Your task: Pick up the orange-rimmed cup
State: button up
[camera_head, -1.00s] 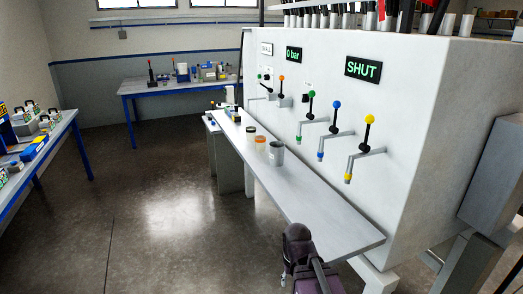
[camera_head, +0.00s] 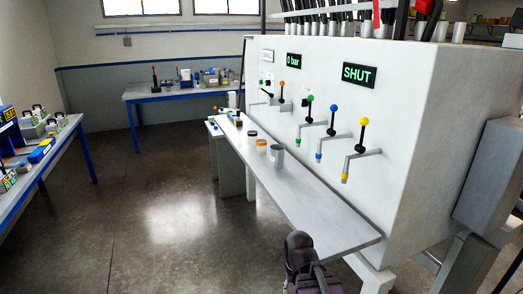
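The cup with the orange rim (camera_head: 261,146) stands upright on the long grey shelf along the front of the white cabinet. It is small in the view, between a dark-topped jar (camera_head: 252,136) behind it and a plain grey cup (camera_head: 277,154) nearer to me. Nothing is touching it from my side. A dark purple part of my arm shows at the bottom edge, well short of the cup. My gripper's fingers cannot be made out in this view.
The grey shelf (camera_head: 315,217) is bare toward its near end. Lever taps with green, blue and yellow (camera_head: 363,122) knobs jut from the white cabinet (camera_head: 420,110) over the shelf. A blue-framed table (camera_head: 66,137) stands at the left. The floor (camera_head: 170,220) between is clear.

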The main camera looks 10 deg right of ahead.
aim_at(260, 144)
jog(key=z, duration=1.05)
jog(key=k, duration=0.5)
jog(key=u, duration=0.95)
jog(key=i, duration=0.85)
jog(key=z, duration=0.05)
